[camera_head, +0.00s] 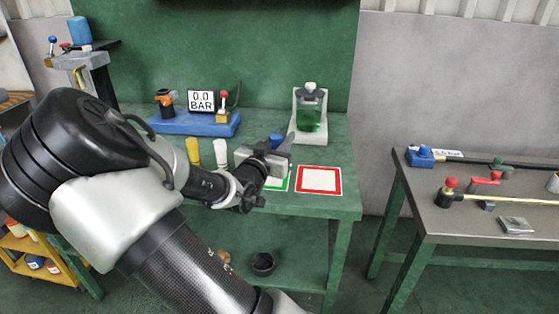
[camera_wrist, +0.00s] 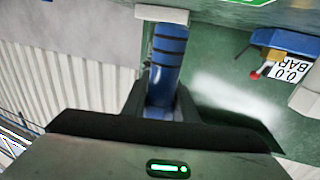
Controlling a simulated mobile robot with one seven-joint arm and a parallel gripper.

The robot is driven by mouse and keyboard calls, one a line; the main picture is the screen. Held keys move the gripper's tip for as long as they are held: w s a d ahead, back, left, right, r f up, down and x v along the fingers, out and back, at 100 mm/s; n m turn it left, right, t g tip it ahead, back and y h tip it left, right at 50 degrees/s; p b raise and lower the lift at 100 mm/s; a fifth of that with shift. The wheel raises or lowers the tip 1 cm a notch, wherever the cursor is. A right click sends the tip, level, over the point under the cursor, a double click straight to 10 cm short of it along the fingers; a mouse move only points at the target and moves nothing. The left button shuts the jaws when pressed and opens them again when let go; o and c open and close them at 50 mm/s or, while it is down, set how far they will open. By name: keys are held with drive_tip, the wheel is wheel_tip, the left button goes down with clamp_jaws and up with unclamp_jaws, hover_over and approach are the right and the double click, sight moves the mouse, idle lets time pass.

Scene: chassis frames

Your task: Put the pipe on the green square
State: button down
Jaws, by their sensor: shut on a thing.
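My gripper (camera_head: 281,150) is over the green table, above the green-bordered square (camera_head: 288,184), and hides most of that square. In the wrist view my gripper (camera_wrist: 162,108) is shut on a blue pipe (camera_wrist: 168,62) with dark bands, which stands out between the fingers. A bit of blue pipe also shows by the fingers in the head view (camera_head: 277,139). A pale block-like part (camera_wrist: 161,14) is at the pipe's far end; I cannot tell what it belongs to. A strip of green border (camera_wrist: 252,2) shows at the top of the wrist view.
A red-bordered square (camera_head: 319,180) lies empty to the right of the green one. A green bottle on a white stand (camera_head: 310,117) and a blue gauge base (camera_head: 190,124) stand behind. Yellow (camera_head: 194,151) and white (camera_head: 221,153) upright pieces are left of my gripper. A grey table (camera_head: 460,215) is at right.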

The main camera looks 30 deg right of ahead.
drive_tip(key=shift+f+b, duration=0.6)
drive_tip(key=shift+f, duration=1.4)
drive_tip(key=shift+f, duration=0.1)
drive_tip(key=c, duration=1.4)
unclamp_jaws()
drive_tip(key=shift+f, duration=0.1)
drive_tip(key=shift+s+a+r, duration=0.1)
drive_tip(key=shift+a+r, duration=0.05)
drive_tip(key=shift+r, duration=0.05)
drive_tip(key=p+v, duration=0.2)
drive_tip(key=v, duration=0.9)
drive_tip(key=shift+s+a, duration=0.25)
